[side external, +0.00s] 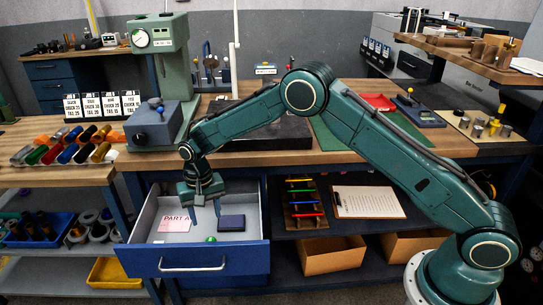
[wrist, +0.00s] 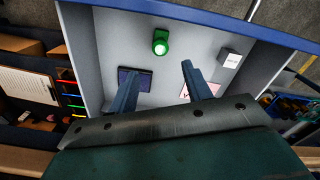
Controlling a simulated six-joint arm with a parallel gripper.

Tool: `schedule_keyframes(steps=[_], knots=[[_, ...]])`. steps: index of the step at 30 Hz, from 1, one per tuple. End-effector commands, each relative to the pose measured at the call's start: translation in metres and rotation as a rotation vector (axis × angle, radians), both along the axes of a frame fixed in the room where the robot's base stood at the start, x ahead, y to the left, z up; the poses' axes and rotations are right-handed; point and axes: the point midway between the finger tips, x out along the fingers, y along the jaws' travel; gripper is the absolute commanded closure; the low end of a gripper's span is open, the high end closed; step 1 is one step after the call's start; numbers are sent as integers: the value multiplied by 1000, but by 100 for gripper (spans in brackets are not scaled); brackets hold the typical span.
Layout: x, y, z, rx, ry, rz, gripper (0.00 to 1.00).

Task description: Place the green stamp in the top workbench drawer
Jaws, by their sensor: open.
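The top workbench drawer (side external: 194,258) is pulled open, with a blue front and a grey inside. The green stamp (side external: 211,239) shows inside it, near the front wall. In the wrist view the stamp (wrist: 160,42) is on the drawer floor, clear of the walls and other contents. My gripper (side external: 205,212) is over the open drawer, pointing down. Its fingers (wrist: 158,74) are apart with nothing between them, and the stamp appears beyond the fingertips, apart from them.
The drawer also holds a dark pad (side external: 231,223), a "PART A" card (side external: 174,224) and a small white box (wrist: 230,58). To the right are a coloured rack (side external: 304,203) and a clipboard (side external: 367,202). The workbench top (side external: 260,158) lies behind the drawer.

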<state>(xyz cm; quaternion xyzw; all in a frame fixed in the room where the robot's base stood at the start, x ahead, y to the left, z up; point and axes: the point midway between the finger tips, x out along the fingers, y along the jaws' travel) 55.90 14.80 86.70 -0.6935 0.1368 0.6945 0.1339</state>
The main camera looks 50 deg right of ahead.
Motion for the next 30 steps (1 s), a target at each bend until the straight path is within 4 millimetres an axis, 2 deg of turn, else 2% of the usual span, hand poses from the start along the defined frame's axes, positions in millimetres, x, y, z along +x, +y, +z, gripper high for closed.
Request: schedule_keyframes(steps=[15, 20, 26, 30], knots=[[0, 0, 1, 0, 0, 0, 51], [-1, -3, 10, 2, -7, 4, 51], [-7, -13, 46, 8, -36, 22, 51], [-18, -24, 84, 15, -65, 45, 51]])
